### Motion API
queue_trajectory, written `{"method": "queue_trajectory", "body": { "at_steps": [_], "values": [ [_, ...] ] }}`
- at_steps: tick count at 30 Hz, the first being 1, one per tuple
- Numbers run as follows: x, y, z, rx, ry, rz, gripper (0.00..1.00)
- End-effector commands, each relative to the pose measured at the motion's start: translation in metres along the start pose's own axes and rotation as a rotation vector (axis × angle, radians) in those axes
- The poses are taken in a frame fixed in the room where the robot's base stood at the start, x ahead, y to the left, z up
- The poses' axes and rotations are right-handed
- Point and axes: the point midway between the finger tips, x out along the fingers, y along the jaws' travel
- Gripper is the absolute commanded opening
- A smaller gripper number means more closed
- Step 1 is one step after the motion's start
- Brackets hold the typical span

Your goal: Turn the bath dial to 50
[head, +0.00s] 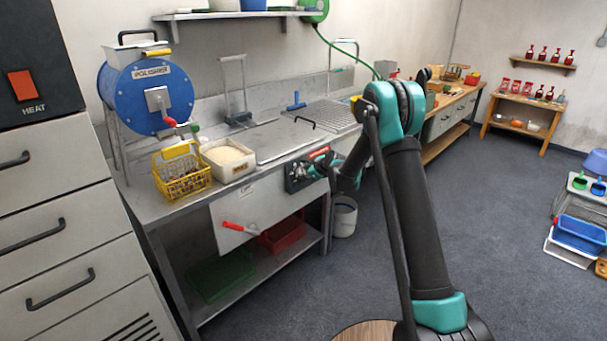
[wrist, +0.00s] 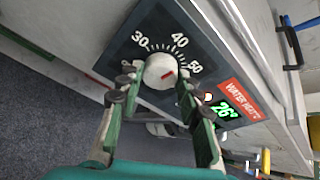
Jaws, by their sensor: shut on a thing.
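The bath dial (wrist: 158,66) is a round pale knob on a dark panel (wrist: 118,58) marked 30, 40 and 50. A short red mark on the knob points right, toward the 50 side; its exact reading is hard to tell. My gripper (wrist: 156,77) has a finger on each side of the knob and is shut on it. Beside the dial, a green display (wrist: 224,109) reads about 26 degrees, next to a red WATER BATH label (wrist: 240,98).
A yellow basket (head: 182,178) and a white bin (head: 228,160) stand on the steel bench left of the panel. A blue drum (head: 128,98) is behind them. A red-handled lever (head: 238,227) sticks out below. A grey bucket (head: 344,218) stands on the floor.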

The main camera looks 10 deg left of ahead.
Motion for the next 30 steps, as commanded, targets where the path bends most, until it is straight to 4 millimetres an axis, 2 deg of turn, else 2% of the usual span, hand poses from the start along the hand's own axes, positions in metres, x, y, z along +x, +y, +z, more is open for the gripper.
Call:
{"method": "queue_trajectory", "body": {
  "at_steps": [15, 30],
  "values": [
    [0.0001, -0.0035, -0.0027, 0.437, -0.010, 0.144, 0.06],
    [0.0004, -0.0040, -0.0026, 0.645, -0.016, 0.213, 0.06]
  ]
}}
